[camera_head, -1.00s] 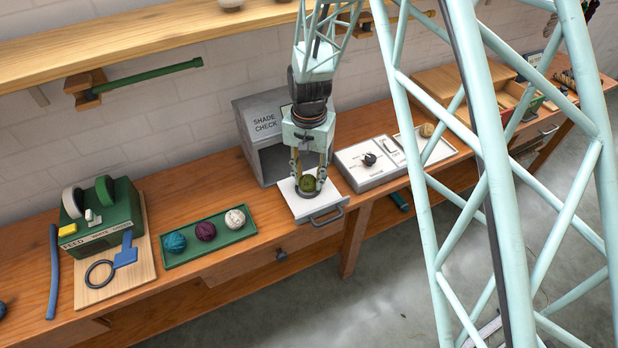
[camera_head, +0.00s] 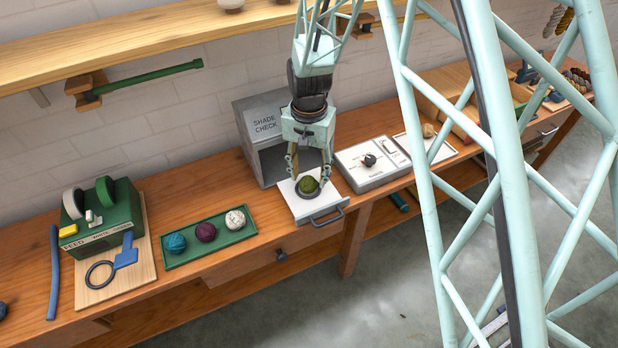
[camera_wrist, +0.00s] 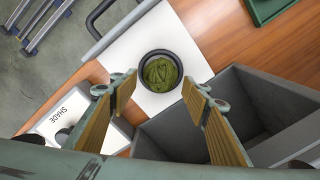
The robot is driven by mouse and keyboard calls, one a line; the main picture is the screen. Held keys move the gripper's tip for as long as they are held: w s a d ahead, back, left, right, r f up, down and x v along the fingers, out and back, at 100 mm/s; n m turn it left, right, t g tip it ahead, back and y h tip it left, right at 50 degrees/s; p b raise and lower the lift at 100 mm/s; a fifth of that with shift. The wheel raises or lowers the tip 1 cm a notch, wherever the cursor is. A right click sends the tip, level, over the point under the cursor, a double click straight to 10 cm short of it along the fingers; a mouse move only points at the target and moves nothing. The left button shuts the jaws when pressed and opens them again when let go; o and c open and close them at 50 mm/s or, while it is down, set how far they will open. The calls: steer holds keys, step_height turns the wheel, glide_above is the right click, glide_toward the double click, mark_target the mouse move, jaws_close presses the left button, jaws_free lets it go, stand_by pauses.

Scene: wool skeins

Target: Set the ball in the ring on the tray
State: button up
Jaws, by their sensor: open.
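A green wool ball (camera_head: 308,184) sits inside a dark ring on the white pull-out tray (camera_head: 330,205) in front of the grey shade check box. In the wrist view the ball (camera_wrist: 160,72) lies within the dark ring (camera_wrist: 146,58), which shows all around it on the white tray (camera_wrist: 200,55). My gripper (camera_head: 308,168) is open just above and behind the ball. In the wrist view the two fingers of my gripper (camera_wrist: 158,87) are spread wide, apart from the ball and ring, with nothing between them.
The grey shade check box (camera_head: 262,125) stands behind the tray. A green tray (camera_head: 220,238) with teal, purple and cream balls is to the left. A white panel (camera_head: 372,178) with a dark knob is to the right. A green winder (camera_head: 100,215) stands far left.

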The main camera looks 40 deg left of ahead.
mark_target(309, 177)
step_height(309, 177, up, 10)
steer(key=p, duration=0.1)
stand_by(0.4)
steer(key=shift+r, duration=0.1)
stand_by(0.5)
